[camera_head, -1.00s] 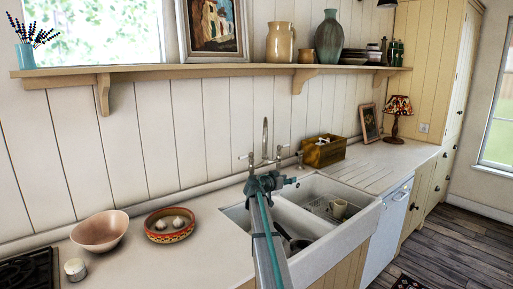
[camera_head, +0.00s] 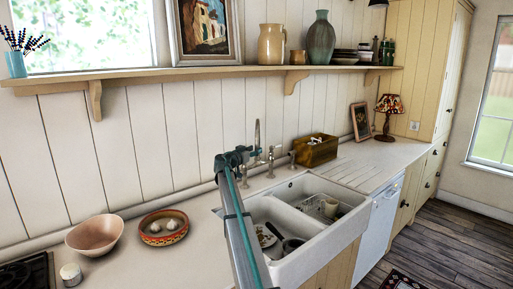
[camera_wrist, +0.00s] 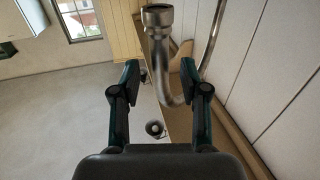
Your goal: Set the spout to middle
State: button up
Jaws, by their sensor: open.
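The metal spout (camera_head: 257,132) rises at the back of the white double sink (camera_head: 325,238), partly hidden behind my gripper. In the wrist view the curved spout (camera_wrist: 162,62) passes between my two spread fingers in the picture, with its nozzle end at the top. Contact with either finger cannot be made out. My gripper (camera_head: 250,153) is beside the spout, at its upper part; it also shows open and empty in the wrist view (camera_wrist: 160,76). Tap handles (camera_head: 270,160) stand near the spout base. Which way the spout points over the basins is hard to tell.
A wooden box (camera_head: 316,152) stands behind the sink. The left basin holds a plate (camera_head: 265,237) and a dark pan (camera_head: 291,244); the right holds a mug (camera_head: 331,208). Bowls (camera_head: 95,235) sit on the left counter. A shelf (camera_head: 200,76) runs above.

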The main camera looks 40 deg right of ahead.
jog(key=shift+x, duration=1.2)
grip_shut()
